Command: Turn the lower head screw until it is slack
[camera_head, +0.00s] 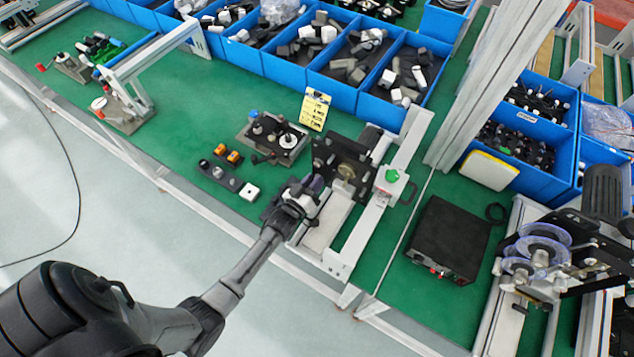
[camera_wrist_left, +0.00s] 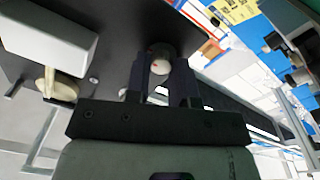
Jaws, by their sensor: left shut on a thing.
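The coder machine has a black head plate (camera_head: 327,152) with a brass-coloured round part, mounted over a white frame (camera_head: 323,228). My left gripper (camera_head: 312,191) reaches in from the lower left and is at the near side of this head. A pale spot with a little red shows between the fingers. The gripper hides much of the knob, and I cannot tell how far the screw is turned. My right gripper is not in view.
A black box (camera_head: 447,240) lies further right. A small control strip (camera_head: 221,175) and a dark fixture plate (camera_head: 273,138) lie left. Blue bins (camera_head: 283,70) line the back.

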